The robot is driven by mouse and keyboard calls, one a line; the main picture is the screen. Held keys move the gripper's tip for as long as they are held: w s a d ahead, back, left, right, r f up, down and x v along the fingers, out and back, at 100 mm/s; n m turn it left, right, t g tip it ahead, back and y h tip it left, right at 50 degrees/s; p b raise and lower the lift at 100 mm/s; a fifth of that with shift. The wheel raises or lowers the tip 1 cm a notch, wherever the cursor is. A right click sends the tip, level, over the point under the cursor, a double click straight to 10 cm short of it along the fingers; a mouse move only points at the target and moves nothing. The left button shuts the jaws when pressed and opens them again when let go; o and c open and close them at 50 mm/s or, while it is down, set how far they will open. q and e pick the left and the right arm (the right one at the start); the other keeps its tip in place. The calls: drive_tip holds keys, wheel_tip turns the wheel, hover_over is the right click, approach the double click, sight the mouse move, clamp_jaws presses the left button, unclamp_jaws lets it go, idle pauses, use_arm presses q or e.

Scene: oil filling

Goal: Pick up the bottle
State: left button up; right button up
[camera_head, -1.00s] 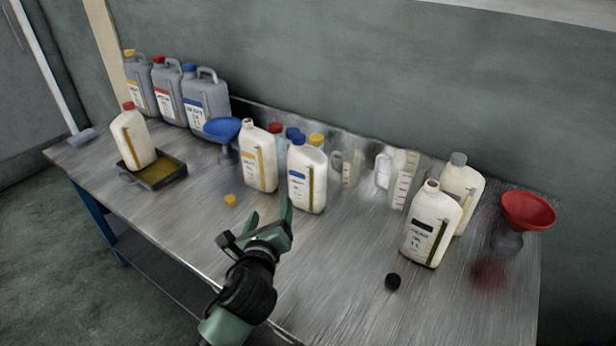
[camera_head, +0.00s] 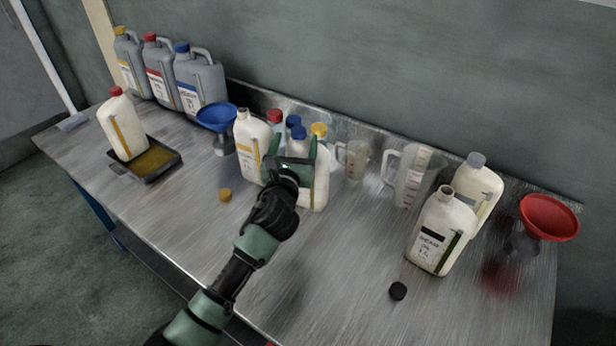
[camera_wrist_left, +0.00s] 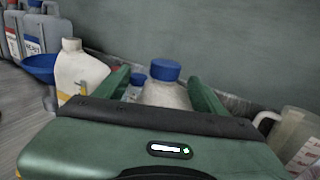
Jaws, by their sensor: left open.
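A white bottle with a blue cap (camera_head: 319,188) stands upright near the middle of the table. My left gripper (camera_head: 289,150) is open, with its fingers reaching to either side of this bottle's upper part. In the left wrist view the bottle's blue cap and shoulder (camera_wrist_left: 165,72) show between the two green fingers (camera_wrist_left: 160,92). I cannot tell whether the fingers touch it. My gripper hides much of the bottle's front in the head view. An uncapped white bottle (camera_head: 250,146) stands just to the left; it also shows in the left wrist view (camera_wrist_left: 79,72). My right gripper is not in view.
Behind stand bottles with red, blue and yellow caps (camera_head: 319,129). Clear measuring jugs (camera_head: 410,178), two white bottles (camera_head: 440,232) and a red funnel (camera_head: 549,217) are to the right. A blue funnel (camera_head: 217,117), a tray (camera_head: 130,174) and grey canisters (camera_head: 202,85) are left. Loose caps (camera_head: 398,291) lie in front.

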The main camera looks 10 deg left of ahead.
use_arm(q)
drive_tip(key=w, duration=0.3)
drive_tip(key=shift+w+d+f, duration=0.1)
drive_tip(key=shift+w+f, duration=0.35)
drive_tip(key=shift+w, duration=0.35)
drive_tip(key=shift+s, duration=0.1)
drive_tip(key=c, duration=0.4)
clamp_jaws()
drive_tip(key=shift+r, duration=0.3)
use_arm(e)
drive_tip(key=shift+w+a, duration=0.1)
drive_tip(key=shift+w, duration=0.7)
